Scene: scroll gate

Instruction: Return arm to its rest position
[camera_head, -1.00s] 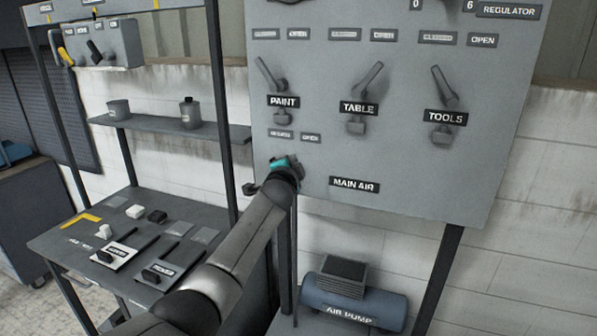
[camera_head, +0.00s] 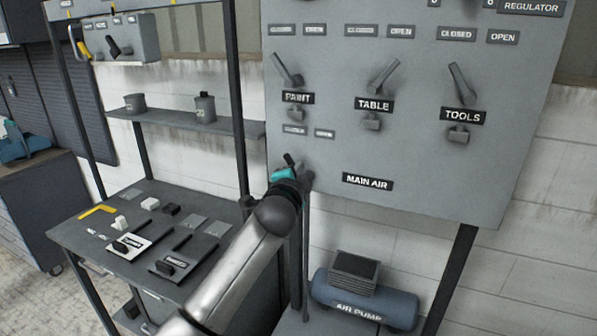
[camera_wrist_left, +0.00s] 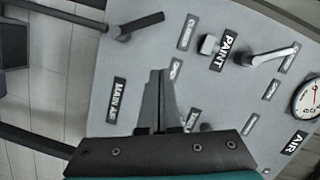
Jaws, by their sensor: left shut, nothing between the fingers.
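My left arm rises from the bottom of the head view. Its left gripper (camera_head: 293,160) is small and partly hidden behind its own wrist, in front of the lower left of the grey valve panel (camera_head: 420,210). In the left wrist view the gripper's fingers (camera_wrist_left: 160,75) are together and empty, pointing between the MAIN AIR label (camera_wrist_left: 117,100) and the PAINT label (camera_wrist_left: 224,52). A black handle (camera_wrist_left: 140,25) lies beyond the fingertips at the panel's edge, apart from them. My right gripper is not in view.
The panel carries PAINT, TABLE (camera_head: 383,75) and TOOLS (camera_head: 460,85) levers. A blue air pump (camera_head: 365,300) stands below. A workbench (camera_head: 75,235) with small parts is left of my arm, under a shelf (camera_head: 175,118). A dark post (camera_head: 240,120) stands close to the gripper.

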